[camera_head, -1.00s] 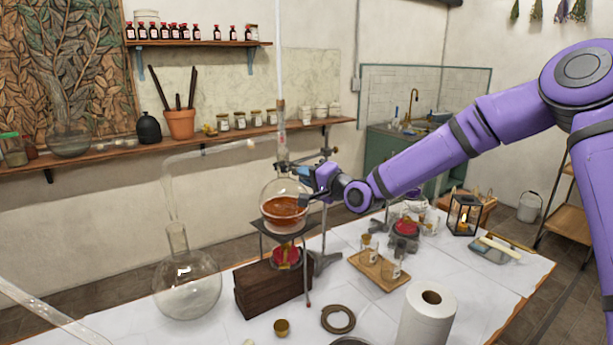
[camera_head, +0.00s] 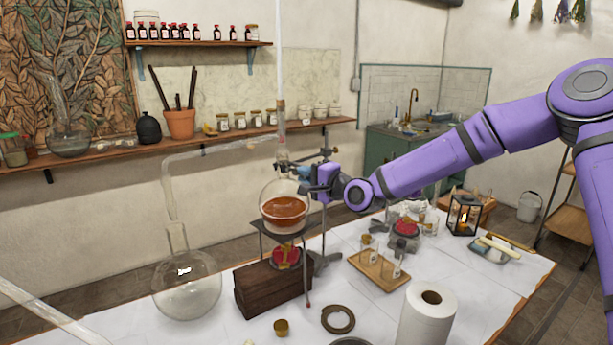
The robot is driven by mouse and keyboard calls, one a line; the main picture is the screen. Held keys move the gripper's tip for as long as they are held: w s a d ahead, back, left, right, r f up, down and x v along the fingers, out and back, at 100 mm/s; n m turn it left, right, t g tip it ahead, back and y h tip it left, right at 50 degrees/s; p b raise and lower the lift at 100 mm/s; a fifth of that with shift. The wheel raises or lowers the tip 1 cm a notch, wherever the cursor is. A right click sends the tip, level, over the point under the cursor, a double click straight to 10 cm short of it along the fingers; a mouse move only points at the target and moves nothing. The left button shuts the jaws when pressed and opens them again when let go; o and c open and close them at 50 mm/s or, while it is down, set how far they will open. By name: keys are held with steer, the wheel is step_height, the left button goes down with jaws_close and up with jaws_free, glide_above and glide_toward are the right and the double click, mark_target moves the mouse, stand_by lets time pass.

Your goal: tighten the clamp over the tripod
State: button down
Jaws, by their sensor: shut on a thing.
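A tripod (camera_head: 261,230) stands over a small burner (camera_head: 286,257) on a wooden block (camera_head: 262,291). A round flask (camera_head: 286,212) with amber liquid rests on top of the tripod. A dark clamp (camera_head: 323,156) sits on a stand's rod just above and behind the flask's right side. My gripper (camera_head: 314,181) is right of the flask's neck, just below the clamp's bar. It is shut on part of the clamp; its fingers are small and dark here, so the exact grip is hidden.
A large empty flask (camera_head: 187,287) stands left of the block, with a glass tube rising from it. A wooden tray with small glasses (camera_head: 378,271), a cork ring (camera_head: 338,319) and a paper roll (camera_head: 427,315) stand at the front right. A lantern (camera_head: 464,214) is farther right.

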steer(key=c, duration=1.2)
jaws_free()
steer(key=shift+o, duration=0.2)
steer(key=v, duration=1.1)
